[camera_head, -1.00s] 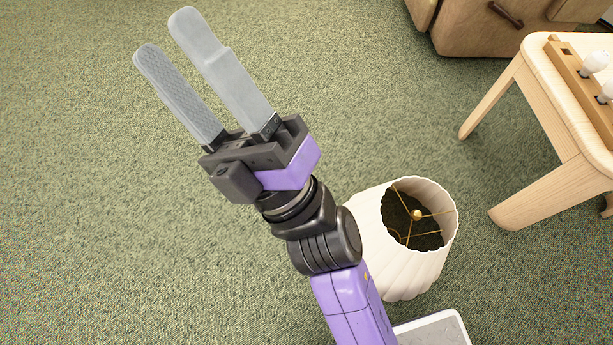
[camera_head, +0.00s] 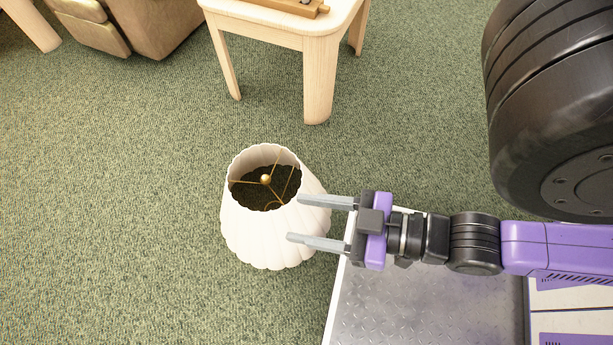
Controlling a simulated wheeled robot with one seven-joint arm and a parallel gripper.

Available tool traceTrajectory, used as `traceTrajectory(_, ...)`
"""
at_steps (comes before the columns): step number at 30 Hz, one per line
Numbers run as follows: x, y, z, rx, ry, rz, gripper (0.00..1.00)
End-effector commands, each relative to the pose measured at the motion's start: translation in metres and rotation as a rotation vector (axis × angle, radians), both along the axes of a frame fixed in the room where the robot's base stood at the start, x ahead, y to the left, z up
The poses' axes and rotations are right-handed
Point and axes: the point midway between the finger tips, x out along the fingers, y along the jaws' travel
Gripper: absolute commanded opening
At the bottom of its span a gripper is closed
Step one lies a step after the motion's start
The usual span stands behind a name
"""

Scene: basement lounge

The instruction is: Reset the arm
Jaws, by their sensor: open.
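My gripper (camera_head: 300,219) is at the picture's centre right, its two grey fingers pointing left. The fingers are parted and nothing shows between them but the lampshade behind. My arm (camera_head: 560,246) reaches in from the right edge, purple and black. The fingertips overlap the right side of a white pleated lampshade (camera_head: 250,232) in the picture; I cannot tell whether they touch it.
The lampshade stands on the green carpet (camera_head: 120,200) with its open top and brass spider showing. A light wooden table (camera_head: 318,70) with a wooden tray (camera_head: 290,5) stands behind it. Brown leather seating (camera_head: 160,28) is at the top left. The carpet at left is clear.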

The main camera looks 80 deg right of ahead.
Motion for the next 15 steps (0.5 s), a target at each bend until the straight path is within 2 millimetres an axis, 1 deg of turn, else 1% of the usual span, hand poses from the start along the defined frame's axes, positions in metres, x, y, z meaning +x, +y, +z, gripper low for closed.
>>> traceTrajectory(3,-0.005,-0.004,-0.002,0.004,0.018,-0.001,0.51)
traceTrajectory(11,-0.005,-0.004,-0.001,0.004,0.017,-0.001,0.51)
traceTrajectory(15,-0.005,-0.004,0.01,0.003,0.016,-0.001,0.51)
